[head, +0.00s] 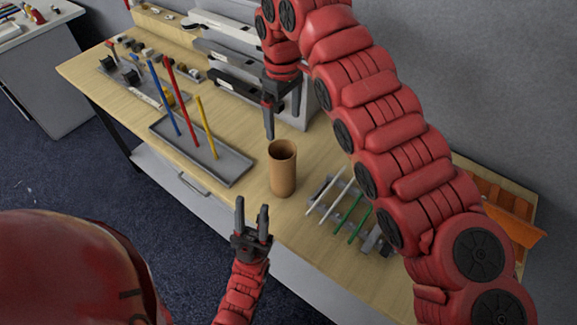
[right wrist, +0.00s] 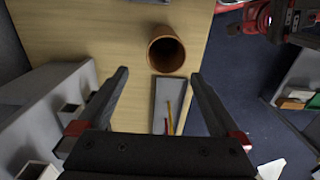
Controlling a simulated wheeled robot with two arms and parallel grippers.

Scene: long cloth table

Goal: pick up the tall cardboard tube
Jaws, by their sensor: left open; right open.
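The tall cardboard tube (head: 283,170) stands upright and open-topped on the wooden table, near its front edge. It also shows in the right wrist view (right wrist: 166,52), seen from above, ahead of the fingers and apart from them. My right gripper (head: 270,128) points down, open and empty, just behind the tube and above the table; its fingers also show in the right wrist view (right wrist: 158,78). My left gripper (head: 253,205) is open and empty, pointing up in front of the table edge, to the lower left of the tube.
A grey tray (head: 232,167) with upright blue, red and yellow rods lies left of the tube. A rack with white and green rods (head: 345,208) lies to its right. Grey stepped shelves (head: 230,55) stand behind. An orange bin (head: 508,215) is at the far right.

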